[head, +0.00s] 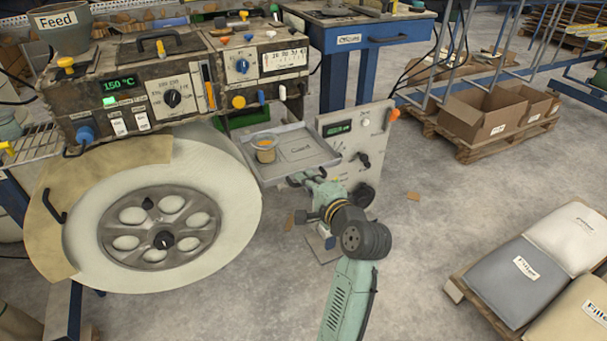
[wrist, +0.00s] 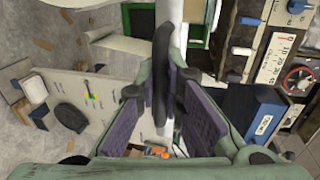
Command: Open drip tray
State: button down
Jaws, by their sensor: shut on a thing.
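The drip tray (head: 318,153) is a shallow grey metal tray sticking out at the right of the laminating machine, below its control boxes. A small clear cup with orange contents (head: 265,150) stands on its left part. A label on the tray is hard to read. My gripper (head: 303,180) is at the tray's front edge. In the wrist view, a dark bar handle (wrist: 163,75) lies between the purple pads of my gripper (wrist: 174,88), which is shut on it. In the head view the handle is mostly hidden by my gripper.
A panel with a green display and knobs (head: 350,130) stands close to the right of the tray and my gripper. The large white roll (head: 225,205) is to the left. A blue table (head: 370,40) is behind.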

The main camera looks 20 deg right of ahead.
jog(key=c, duration=1.7)
grip_release()
jog(key=v, duration=1.2)
jog(key=shift+a, duration=0.15)
